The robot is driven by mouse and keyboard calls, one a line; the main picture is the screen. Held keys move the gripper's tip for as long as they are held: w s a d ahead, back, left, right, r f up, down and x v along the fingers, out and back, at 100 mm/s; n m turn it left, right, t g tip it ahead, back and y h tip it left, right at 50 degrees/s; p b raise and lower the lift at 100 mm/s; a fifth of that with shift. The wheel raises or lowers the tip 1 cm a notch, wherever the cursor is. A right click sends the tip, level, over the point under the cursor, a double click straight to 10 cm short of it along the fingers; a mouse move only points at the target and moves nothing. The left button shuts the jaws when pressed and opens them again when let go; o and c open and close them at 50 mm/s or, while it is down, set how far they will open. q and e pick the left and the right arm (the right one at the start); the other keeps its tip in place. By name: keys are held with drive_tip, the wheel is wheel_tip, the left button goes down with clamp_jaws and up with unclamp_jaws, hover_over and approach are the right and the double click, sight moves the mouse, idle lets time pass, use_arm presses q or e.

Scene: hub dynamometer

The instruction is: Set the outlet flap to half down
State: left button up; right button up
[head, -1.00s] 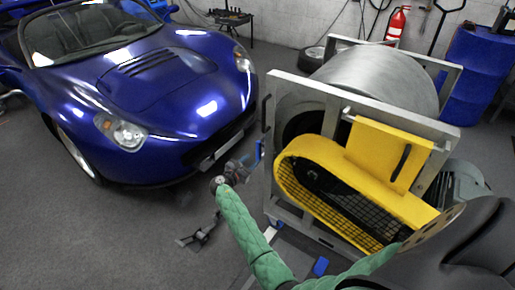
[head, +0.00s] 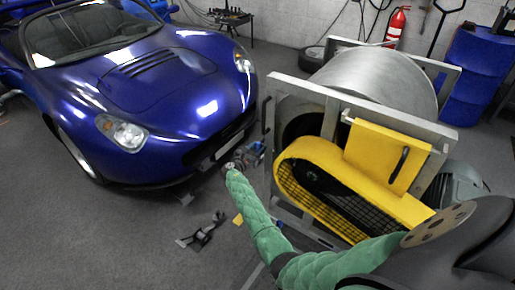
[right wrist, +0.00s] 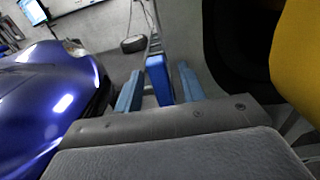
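A blue handle-like part (right wrist: 158,78) stands upright at the left side of the dynamometer frame. It lies between the fingers of my right gripper (right wrist: 159,90) in the right wrist view, with narrow gaps beside it, so the fingers look open around it. In the head view my right gripper (head: 246,156) is small and dark, at the frame's left edge beside the car's nose, and hides most of the blue part. I cannot make out a separate flap plate or its angle. My left gripper does not show.
The dynamometer frame (head: 375,110) carries a steel drum (head: 385,80) and a yellow guard (head: 305,160) close right of my arm. The blue car (head: 150,80) stands close on the left. A dark object (head: 202,232) lies on the floor in front.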

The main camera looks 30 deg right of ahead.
clamp_jaws()
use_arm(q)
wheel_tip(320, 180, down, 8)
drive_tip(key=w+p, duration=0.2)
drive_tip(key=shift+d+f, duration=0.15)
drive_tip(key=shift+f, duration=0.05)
use_arm(e)
drive_tip(key=w+n, duration=0.1)
drive_tip(key=n, duration=0.1)
drive_tip(key=w+a+n, duration=0.1)
drive_tip(key=n, duration=0.1)
drive_tip(key=shift+w+a+f, duration=0.1)
drive_tip(key=shift+w+f, duration=0.15)
drive_tip(key=shift+w, duration=0.1)
unclamp_jaws()
drive_tip(key=shift+a, duration=0.1)
